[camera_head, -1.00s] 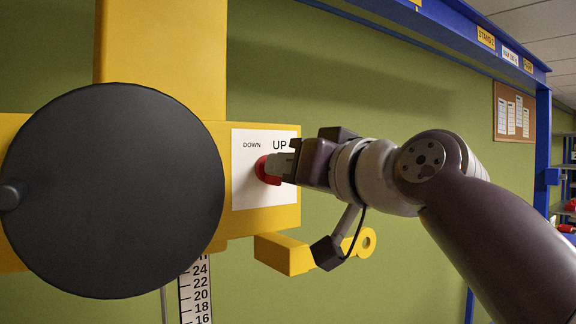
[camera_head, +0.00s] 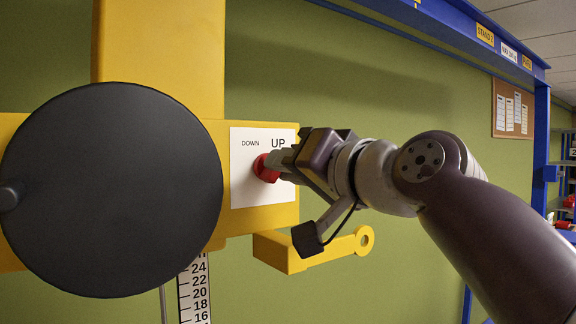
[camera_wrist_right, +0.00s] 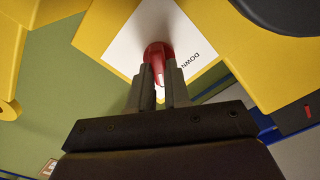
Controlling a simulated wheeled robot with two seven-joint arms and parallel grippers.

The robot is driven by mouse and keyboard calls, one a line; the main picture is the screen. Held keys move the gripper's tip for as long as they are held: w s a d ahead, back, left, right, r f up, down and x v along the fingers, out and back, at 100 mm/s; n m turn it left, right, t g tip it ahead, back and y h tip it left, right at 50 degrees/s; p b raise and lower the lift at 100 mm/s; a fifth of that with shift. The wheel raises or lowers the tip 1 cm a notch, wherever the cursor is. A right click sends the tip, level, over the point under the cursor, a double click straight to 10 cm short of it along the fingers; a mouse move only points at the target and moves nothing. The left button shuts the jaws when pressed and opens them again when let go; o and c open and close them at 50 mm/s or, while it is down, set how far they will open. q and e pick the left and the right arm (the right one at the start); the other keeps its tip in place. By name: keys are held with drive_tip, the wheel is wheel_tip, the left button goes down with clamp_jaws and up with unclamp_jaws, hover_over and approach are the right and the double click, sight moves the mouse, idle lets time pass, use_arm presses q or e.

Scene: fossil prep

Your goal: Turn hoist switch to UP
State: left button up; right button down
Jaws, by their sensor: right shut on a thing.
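The red hoist switch knob (camera_head: 264,168) sits on a white plate (camera_head: 246,193) marked DOWN on the left and UP on the right. The plate is on the yellow hoist body. My right gripper (camera_head: 276,164) is shut on the red knob, its fingers covering part of it. In the right wrist view the knob (camera_wrist_right: 158,58) is between the fingertips (camera_wrist_right: 158,76), and the DOWN label shows to its right. UP is out of sight there. My left gripper is not in view.
A large black disc (camera_head: 110,190) stands left of the plate. A yellow arm with a ring end (camera_head: 290,254) juts out below my right wrist. A number scale (camera_head: 195,290) hangs below. A blue frame (camera_head: 480,35) runs overhead and down the right.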

drive_tip(key=c, duration=1.1)
unclamp_jaws()
drive_tip(key=shift+s+d, duration=0.1)
drive_tip(key=shift+s+d+f+b, duration=0.15)
drive_tip(key=shift+s+d+b, duration=0.1)
drive_tip(key=shift+b, duration=0.1)
drive_tip(key=b+v, duration=0.1)
drive_tip(key=v, duration=1)
drive_tip(key=shift+s+d, duration=0.15)
drive_tip(key=shift+s, duration=0.2)
